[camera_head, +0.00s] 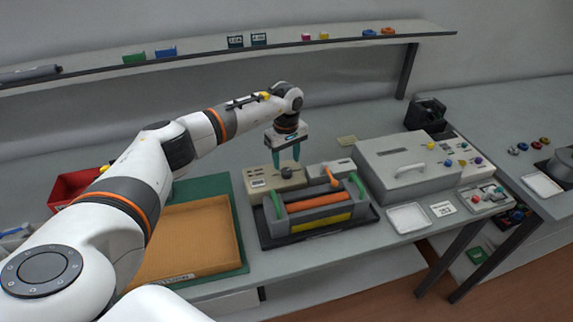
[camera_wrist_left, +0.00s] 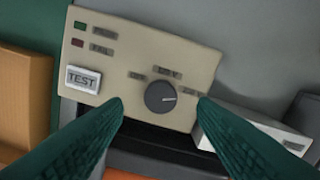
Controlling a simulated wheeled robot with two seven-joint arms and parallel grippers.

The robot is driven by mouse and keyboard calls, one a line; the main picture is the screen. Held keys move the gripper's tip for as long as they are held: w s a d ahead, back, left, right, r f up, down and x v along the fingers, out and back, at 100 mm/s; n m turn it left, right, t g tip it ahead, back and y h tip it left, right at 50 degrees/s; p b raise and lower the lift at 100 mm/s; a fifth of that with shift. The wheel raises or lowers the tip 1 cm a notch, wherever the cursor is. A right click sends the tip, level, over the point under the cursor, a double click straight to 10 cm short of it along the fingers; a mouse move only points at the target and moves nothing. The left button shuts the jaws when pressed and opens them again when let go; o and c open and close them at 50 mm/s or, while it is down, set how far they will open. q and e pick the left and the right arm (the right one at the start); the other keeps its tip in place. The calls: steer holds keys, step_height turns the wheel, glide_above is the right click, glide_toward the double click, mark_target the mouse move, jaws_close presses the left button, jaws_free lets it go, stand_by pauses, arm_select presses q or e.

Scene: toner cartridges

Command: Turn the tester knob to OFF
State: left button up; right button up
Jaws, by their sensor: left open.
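The tester is a beige box (camera_head: 262,180) on the bench, left of centre in the head view. In the left wrist view its panel (camera_wrist_left: 125,62) shows a green and a red lamp and a white TEST button (camera_wrist_left: 83,79). The knob also shows in the head view (camera_head: 287,172). My left gripper (camera_head: 286,160) is open above the knob, its green fingertips (camera_wrist_left: 160,104) on either side of it. Contact cannot be told.
A cartridge in a black tray (camera_head: 268,236) stands just in front of the tester. A cardboard-brown tray (camera_head: 233,243) on a green mat lies to the left. A grey machine (camera_head: 385,158) stands to the right, and a shelf (camera_head: 205,47) runs above the bench.

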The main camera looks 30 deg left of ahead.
mark_target(287, 171)
arm_select(q)
steer(key=shift+f, duration=2)
steer(key=c, duration=1)
steer(key=shift+o, duration=0.2)
